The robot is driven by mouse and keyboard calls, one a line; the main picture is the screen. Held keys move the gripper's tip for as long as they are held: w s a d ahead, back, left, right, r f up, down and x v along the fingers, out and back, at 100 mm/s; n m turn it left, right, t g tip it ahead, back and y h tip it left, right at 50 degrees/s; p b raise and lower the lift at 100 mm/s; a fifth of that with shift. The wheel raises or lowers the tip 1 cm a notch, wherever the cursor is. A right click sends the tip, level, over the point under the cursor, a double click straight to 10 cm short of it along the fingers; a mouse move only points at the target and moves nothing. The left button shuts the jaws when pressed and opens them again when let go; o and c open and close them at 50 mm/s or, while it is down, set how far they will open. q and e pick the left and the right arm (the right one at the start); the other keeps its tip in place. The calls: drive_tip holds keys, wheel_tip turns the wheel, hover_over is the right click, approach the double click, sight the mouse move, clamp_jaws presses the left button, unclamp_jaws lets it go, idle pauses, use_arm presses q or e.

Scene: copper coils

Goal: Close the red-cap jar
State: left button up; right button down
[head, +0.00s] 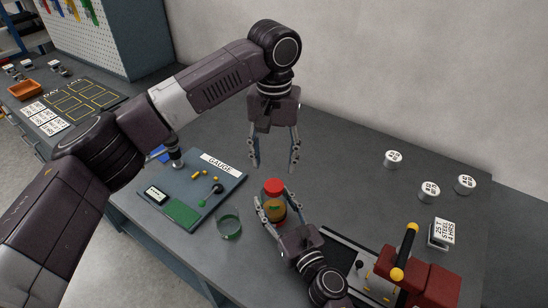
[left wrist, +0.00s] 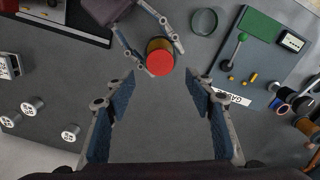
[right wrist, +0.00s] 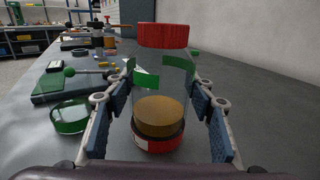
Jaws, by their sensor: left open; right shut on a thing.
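The jar (right wrist: 162,84) is clear glass and upright, with an orange-brown thing low inside it. Its red cap (head: 273,187) sits on top of the jar; how tightly it is seated cannot be told. My right gripper (head: 274,207) is shut on the jar's sides, below the cap. My left gripper (head: 274,168) is open and empty, pointing down above the cap and apart from it. In the left wrist view the red cap (left wrist: 160,64) shows just beyond and between the open fingertips.
A greenish glass dish (head: 229,224) stands left of the jar. Behind it lies a blue-grey gauge board (head: 195,190) with small parts. White labelled spools (head: 429,191) stand at the right. Grey table behind the jar is clear.

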sight(274, 185)
idle(0.3)
use_arm(q)
drive_tip(key=shift+f, duration=4)
drive_tip(key=shift+c, duration=0.2)
drive_tip(key=c, duration=1.2)
drive_tip(key=shift+o, duration=0.2)
drive_tip(key=m, duration=0.5)
drive_tip(key=shift+m, duration=0.4)
drive_tip(key=m, duration=0.6)
drive_tip(key=o, duration=1.4)
drive_tip(key=shift+c, duration=0.2)
drive_tip(key=shift+r, duration=0.1)
wheel_tip(274, 185, up, 12)
